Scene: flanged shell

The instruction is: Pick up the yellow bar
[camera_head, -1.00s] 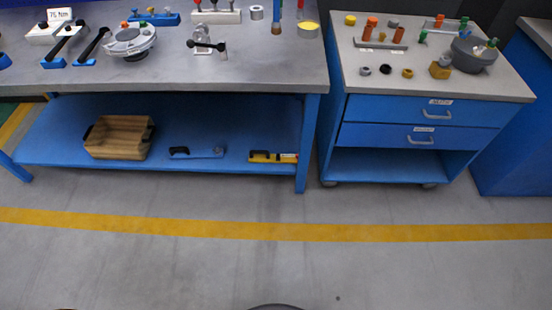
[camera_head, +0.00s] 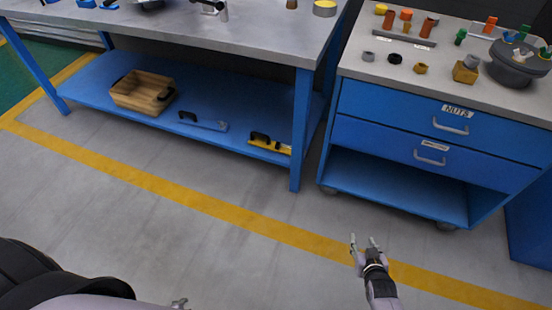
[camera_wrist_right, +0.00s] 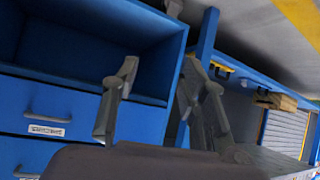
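The yellow bar (camera_head: 270,144) lies on the blue lower shelf of the workbench, near its right end in the head view. It has a black handle on top, and the bench leg stands just to its right. A small yellow piece, likely the same bar (camera_wrist_right: 222,67), shows in the right wrist view beyond the fingers. My right gripper (camera_head: 363,239) is open and empty over the floor, in front of the drawer cabinet and well short of the bar. Its spread fingers also show in the wrist view (camera_wrist_right: 158,75). A small tip of my left gripper (camera_head: 180,303) shows at the bottom edge; its fingers are mostly hidden.
A blue bar with a black handle (camera_head: 203,122) and a wooden box (camera_head: 143,92) share the lower shelf (camera_head: 95,84). The blue drawer cabinet (camera_head: 385,129) stands right of the bench, with several small parts on top. The floor in front is clear, crossed by a yellow line (camera_head: 215,206).

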